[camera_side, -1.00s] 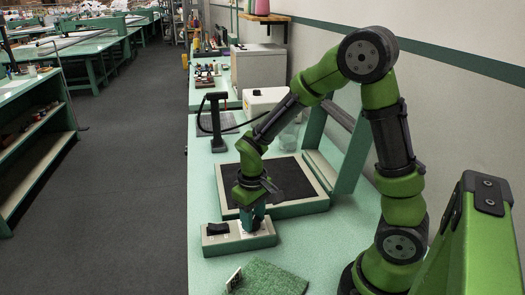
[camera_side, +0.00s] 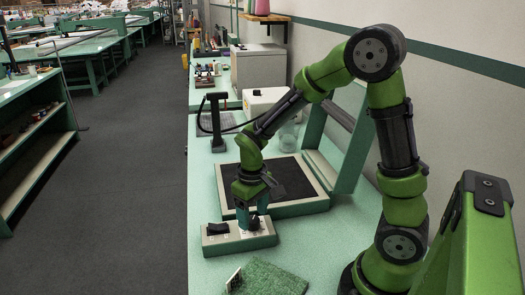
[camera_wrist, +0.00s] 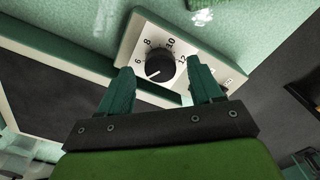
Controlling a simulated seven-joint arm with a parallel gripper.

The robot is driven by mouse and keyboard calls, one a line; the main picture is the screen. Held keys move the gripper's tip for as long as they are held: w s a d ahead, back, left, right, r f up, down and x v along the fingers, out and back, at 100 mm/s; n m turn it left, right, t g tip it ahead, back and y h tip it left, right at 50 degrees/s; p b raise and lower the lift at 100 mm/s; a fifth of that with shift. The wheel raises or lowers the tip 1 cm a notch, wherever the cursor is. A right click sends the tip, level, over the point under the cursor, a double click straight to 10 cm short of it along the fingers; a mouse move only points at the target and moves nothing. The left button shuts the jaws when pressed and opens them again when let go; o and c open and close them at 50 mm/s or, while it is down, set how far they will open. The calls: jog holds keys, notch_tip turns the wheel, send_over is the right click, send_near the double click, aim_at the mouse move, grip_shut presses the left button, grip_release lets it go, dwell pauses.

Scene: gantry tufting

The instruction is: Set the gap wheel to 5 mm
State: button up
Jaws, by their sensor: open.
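The gap wheel is a black round knob (camera_wrist: 160,65) on a pale panel, seen in the wrist view. The numbers 6, 8, 10 and 12 show around it. A white mark on the knob points to the lower left, below the 6; the number there is not readable. The panel belongs to a low box (camera_side: 262,240) at the bench front, with a black rocker switch (camera_side: 217,228) on its left. My gripper (camera_wrist: 162,72) is open, its teal fingers on either side of the knob. Contact cannot be told. In the side view my gripper (camera_side: 247,222) is low over the box.
A framed dark panel (camera_side: 290,180) lies just behind the box. A green tufted piece (camera_side: 270,278) lies at the bench's front edge. A black stand (camera_side: 217,125) rises further back. Bare bench (camera_side: 205,175) shows at the left.

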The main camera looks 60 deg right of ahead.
aim_at(252, 219)
notch_tip(252, 219, up, 16)
jog(key=shift+f, duration=0.25)
jog(key=s+a+r+m+t+y, duration=0.2)
jog(key=s+a+t, duration=0.2)
jog(key=s+t, duration=0.3)
jog(key=shift+s+a+m, duration=0.35)
jog(key=shift+s+m, duration=0.05)
jog(key=shift+s, duration=0.85)
